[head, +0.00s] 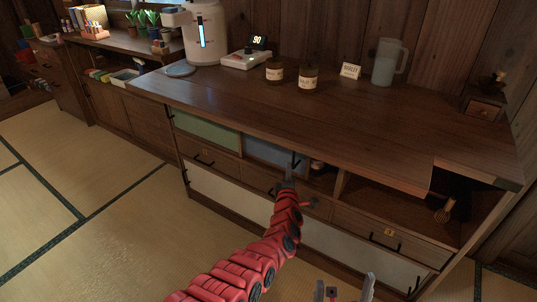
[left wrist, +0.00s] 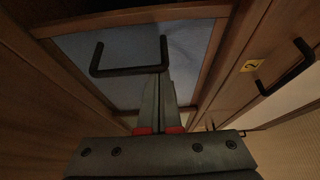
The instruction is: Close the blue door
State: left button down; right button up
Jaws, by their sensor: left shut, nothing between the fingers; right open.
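The blue door (head: 262,153) is a framed blue panel in the upper front of the wooden cabinet, right of a green door (head: 205,130). It has a black bar handle (head: 296,160) near its right side. An open compartment shows just to its right. In the left wrist view the blue door (left wrist: 195,45) and its handle (left wrist: 125,71) are close ahead. My left gripper (head: 288,183) is shut and empty, its fingertips (left wrist: 158,80) by one end of the handle; I cannot tell if they touch. My right gripper (head: 344,290) is open and empty at the bottom edge, away from the cabinet.
The cabinet top (head: 300,110) carries jars (head: 308,78), a pitcher (head: 388,62), a scale (head: 247,59) and a white dispenser (head: 205,35). Drawers with black handles (head: 385,241) lie below the door. A whisk (head: 444,211) is in the right compartment. Tatami floor (head: 90,230) is clear at left.

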pick_arm(q)
jog(key=s+d, duration=0.6)
jog(key=d, duration=0.3)
jog(key=shift+s+d, duration=0.15)
jog(key=shift+s, duration=0.25)
jog(key=shift+f, duration=0.1)
